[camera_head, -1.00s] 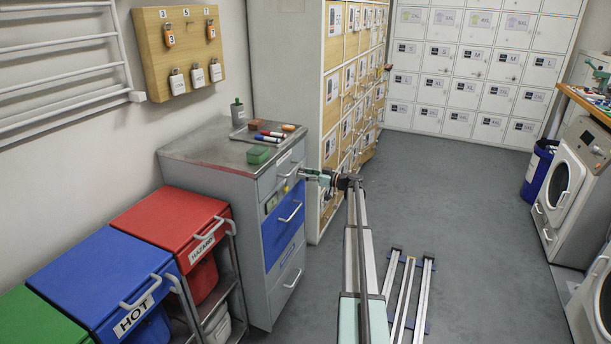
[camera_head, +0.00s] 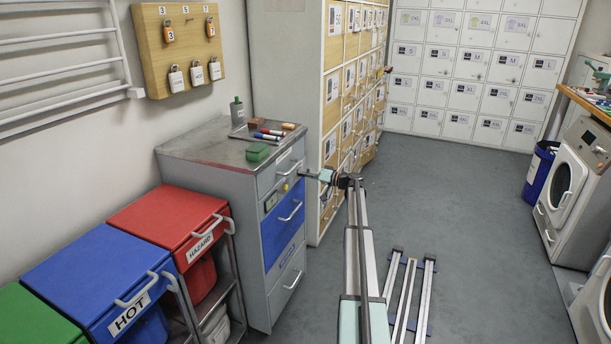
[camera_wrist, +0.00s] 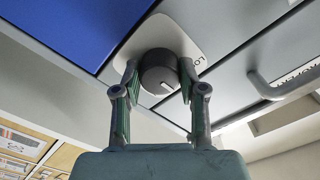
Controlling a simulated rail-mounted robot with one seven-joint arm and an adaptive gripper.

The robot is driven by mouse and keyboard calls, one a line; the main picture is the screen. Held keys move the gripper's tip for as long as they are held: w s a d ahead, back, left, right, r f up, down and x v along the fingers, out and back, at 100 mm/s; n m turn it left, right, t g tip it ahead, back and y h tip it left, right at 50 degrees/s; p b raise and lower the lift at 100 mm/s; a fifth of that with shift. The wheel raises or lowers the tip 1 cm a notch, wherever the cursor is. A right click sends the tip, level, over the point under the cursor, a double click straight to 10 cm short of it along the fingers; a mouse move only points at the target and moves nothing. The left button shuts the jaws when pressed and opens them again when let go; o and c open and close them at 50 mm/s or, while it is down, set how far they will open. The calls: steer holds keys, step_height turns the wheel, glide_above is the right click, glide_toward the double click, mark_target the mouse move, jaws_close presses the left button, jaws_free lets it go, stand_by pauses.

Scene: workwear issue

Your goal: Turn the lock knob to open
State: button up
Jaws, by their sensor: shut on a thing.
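The lock knob (camera_wrist: 158,72) is a dark round knob with a pale mark on its face. It sits on a light plate (camera_wrist: 192,40) with partly hidden lettering, beside a blue drawer front (camera_wrist: 70,25) in the wrist view. My gripper (camera_wrist: 159,82) has one finger on each side of the knob and is shut on it. In the head view my gripper (camera_head: 308,174) is at the front of the grey cabinet (camera_head: 215,200), near its upper drawers. The knob cannot be made out there.
Red (camera_head: 165,215) and blue (camera_head: 85,275) lidded bins stand at the left. Lockers (camera_head: 340,110) rise just behind my gripper. The floor to the right is mostly clear.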

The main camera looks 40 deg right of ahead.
steer(key=m+p, duration=0.1)
steer(key=m, duration=0.3)
steer(key=shift+w+r+m, duration=0.1)
steer(key=shift+m, duration=0.2)
steer(key=m+p, duration=0.1)
steer(key=m, duration=0.3)
steer(key=shift+m, duration=0.3)
steer(key=shift+p, duration=0.3)
steer(key=o, duration=1.2)
steer(key=shift+a, duration=0.1)
steer(key=shift+c, duration=0.2)
steer(key=v, duration=1.2)
